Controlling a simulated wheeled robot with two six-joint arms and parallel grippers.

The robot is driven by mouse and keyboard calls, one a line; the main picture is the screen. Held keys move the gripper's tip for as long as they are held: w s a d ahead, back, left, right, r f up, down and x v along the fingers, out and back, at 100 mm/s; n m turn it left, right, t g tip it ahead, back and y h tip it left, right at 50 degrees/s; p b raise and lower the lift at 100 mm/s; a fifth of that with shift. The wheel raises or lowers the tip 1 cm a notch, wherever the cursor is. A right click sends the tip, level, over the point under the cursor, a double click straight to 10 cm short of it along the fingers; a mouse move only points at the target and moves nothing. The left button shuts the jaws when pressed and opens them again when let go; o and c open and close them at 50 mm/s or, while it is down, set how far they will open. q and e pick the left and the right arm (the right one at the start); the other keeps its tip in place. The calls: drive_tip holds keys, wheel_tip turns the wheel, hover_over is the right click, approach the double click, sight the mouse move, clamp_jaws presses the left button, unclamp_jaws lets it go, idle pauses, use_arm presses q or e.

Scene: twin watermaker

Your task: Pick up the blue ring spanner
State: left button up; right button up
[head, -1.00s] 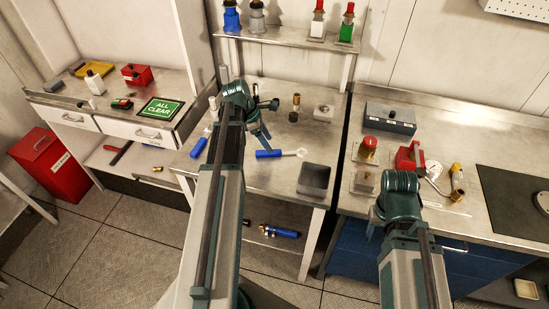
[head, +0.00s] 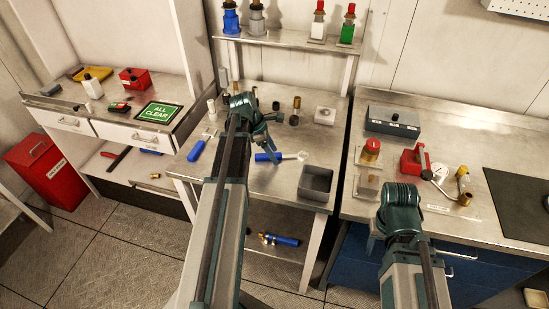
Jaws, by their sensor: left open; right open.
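A spanner with a blue handle (head: 266,157) and a metal head lies flat on the middle steel bench, its head pointing right. A second blue-handled tool (head: 196,150) lies further left on the same bench, partly behind my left arm. I cannot tell clearly from the small heads which one has the ring. My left gripper (head: 274,134) is open and empty, just above and behind the first spanner's handle, with one finger close to it. I cannot tell if it touches. My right arm stands in front of the right bench, and its gripper does not show.
A grey open bin (head: 315,183) stands right of the spanner, near the bench's front edge. Small brass and dark fittings (head: 297,103) stand behind the gripper. A red-handled device (head: 415,162) and a grey box (head: 392,120) stand on the right bench. A shelf with bottles rises behind.

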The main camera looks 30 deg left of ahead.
use_arm(q)
drive_tip(key=shift+f, duration=0.2)
clamp_jaws()
idle(0.3)
idle(1.1)
